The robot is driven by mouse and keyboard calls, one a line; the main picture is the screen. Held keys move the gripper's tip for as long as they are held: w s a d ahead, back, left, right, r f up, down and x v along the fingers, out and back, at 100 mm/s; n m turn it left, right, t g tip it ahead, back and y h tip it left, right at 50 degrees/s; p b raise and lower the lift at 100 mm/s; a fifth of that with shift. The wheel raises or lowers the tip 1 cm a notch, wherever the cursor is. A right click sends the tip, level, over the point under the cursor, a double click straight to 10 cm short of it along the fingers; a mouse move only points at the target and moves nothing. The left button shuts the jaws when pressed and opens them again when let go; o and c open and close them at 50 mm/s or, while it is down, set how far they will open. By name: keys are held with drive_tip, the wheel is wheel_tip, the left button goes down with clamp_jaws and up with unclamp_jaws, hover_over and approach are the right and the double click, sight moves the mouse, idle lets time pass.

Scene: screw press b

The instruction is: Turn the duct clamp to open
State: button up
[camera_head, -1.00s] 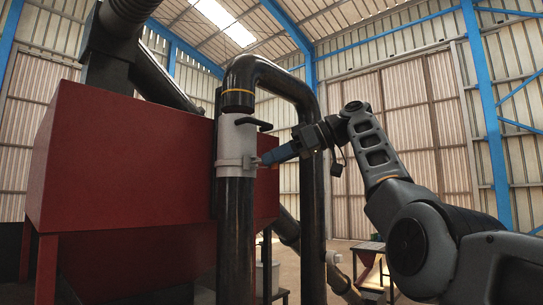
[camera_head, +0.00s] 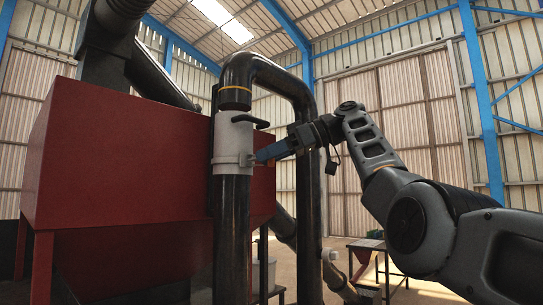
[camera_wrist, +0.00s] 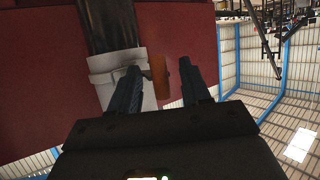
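The duct clamp (camera_head: 233,144) is a pale grey-white sleeve around the upright black pipe, with a black lever (camera_head: 250,121) sticking out to the right near its top. In the wrist view the clamp (camera_wrist: 107,78) lies left of my fingers. A small orange-brown tab (camera_wrist: 160,76) stands between the fingers, close to the left one, with a gap to the right one. I cannot tell if it touches the left finger. My gripper (camera_head: 258,158), with blue fingers, is at the clamp's lower right side. It is open in the wrist view (camera_wrist: 159,68).
A big red hopper (camera_head: 120,150) stands left of and behind the pipe. A second black pipe (camera_head: 308,210) bends down just right of the clamp, close to my gripper. A small table (camera_head: 372,244) stands at the lower right. Open floor lies beyond.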

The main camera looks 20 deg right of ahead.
drive_tip(key=shift+d, duration=0.15)
drive_tip(key=b+v, duration=0.1)
drive_tip(key=v, duration=0.6)
drive_tip(key=shift+d, duration=0.25)
drive_tip(key=shift+s+r, duration=0.1)
drive_tip(key=shift+r, duration=0.05)
